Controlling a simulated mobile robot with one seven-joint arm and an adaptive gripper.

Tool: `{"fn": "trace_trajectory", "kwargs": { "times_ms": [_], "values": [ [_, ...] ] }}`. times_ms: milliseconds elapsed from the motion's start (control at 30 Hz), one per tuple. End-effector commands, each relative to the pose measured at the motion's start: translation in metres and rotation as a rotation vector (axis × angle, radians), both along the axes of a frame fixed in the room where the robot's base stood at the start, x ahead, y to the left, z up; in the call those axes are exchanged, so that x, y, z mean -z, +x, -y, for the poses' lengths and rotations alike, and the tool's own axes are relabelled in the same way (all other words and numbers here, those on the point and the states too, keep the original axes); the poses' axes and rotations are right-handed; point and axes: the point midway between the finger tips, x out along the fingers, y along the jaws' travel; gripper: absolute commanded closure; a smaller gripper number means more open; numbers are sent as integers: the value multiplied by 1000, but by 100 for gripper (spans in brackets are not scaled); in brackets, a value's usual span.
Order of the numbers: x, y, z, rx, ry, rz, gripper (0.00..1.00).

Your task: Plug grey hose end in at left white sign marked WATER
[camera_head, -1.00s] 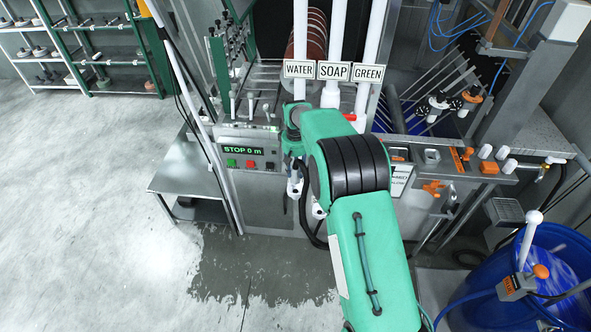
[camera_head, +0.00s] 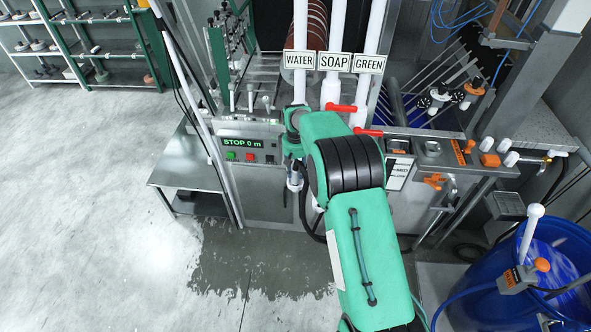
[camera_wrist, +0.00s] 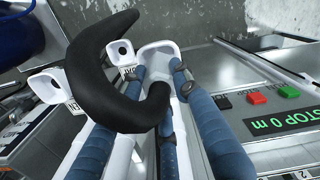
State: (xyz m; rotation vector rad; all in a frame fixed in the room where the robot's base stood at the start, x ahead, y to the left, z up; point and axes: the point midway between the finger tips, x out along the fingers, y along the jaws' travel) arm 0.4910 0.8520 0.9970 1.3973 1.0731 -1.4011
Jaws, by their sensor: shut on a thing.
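The WATER sign (camera_head: 298,59) is the leftmost of three white signs, with SOAP (camera_head: 335,62) and GREEN (camera_head: 370,64) to its right in the head view. My gripper (camera_wrist: 160,78) has blue padded fingers, shut around the end of a black curved hose (camera_wrist: 100,112) in the wrist view. The hose end is mostly hidden between the fingers, and I cannot see its grey part clearly. A white pipe mouth (camera_wrist: 157,49) lies just beyond the fingertips; whether the hose end touches it I cannot tell.
Two labelled white pipe mouths (camera_wrist: 122,52) (camera_wrist: 45,86) stand left of the fingers. A control panel (camera_head: 243,145) reads STOP 0 m. A blue barrel (camera_head: 545,270) stands at right. The floor at left is clear.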

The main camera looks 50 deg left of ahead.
Motion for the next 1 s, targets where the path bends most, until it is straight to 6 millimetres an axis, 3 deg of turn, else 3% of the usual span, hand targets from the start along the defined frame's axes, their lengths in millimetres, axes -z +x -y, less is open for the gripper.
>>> {"fn": "trace_trajectory", "kwargs": {
  "times_ms": [767,800,900,1000],
  "values": [
    [13,0,-1,0,2,1,100],
    [13,0,-1,0,2,1,64],
    [13,0,-1,0,1,0,48],
    [13,0,-1,0,1,0,48]
  ]
}}
